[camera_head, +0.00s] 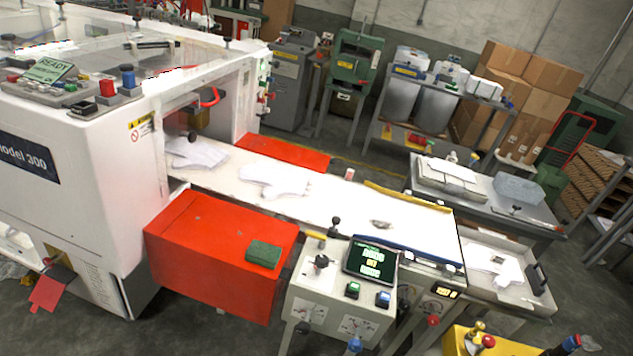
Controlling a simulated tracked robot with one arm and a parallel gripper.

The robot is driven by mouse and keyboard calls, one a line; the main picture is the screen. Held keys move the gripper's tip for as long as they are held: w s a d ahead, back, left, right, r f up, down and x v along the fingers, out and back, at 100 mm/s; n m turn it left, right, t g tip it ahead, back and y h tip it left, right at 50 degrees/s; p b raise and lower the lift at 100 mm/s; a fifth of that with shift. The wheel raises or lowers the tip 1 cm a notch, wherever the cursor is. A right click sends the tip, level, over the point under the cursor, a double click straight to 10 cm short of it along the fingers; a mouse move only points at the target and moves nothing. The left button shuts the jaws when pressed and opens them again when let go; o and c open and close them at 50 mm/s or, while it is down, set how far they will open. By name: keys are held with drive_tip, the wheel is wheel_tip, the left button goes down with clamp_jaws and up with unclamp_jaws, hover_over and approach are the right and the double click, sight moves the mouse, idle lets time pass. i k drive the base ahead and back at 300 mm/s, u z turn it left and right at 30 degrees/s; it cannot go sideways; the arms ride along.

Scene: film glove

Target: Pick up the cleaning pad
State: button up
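A dark green rectangular block, which looks like the cleaning pad (264,254), lies flat on top of the red box (190,232) near its right front end. Its top and front side show, and nothing covers it. My gripper is not in view, so its state and distance to the pad do not show.
A white machine (80,150) stands left. A conveyor (335,205) carries white gloves (272,180). A control panel (340,290) with knobs and a screen stands right of the pad. A yellow box (490,342) is at bottom right. Grey floor (200,325) is clear in front.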

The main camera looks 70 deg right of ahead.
sight(258, 252)
drive_tip(key=z, duration=1.35)
drive_tip(key=i, duration=1)
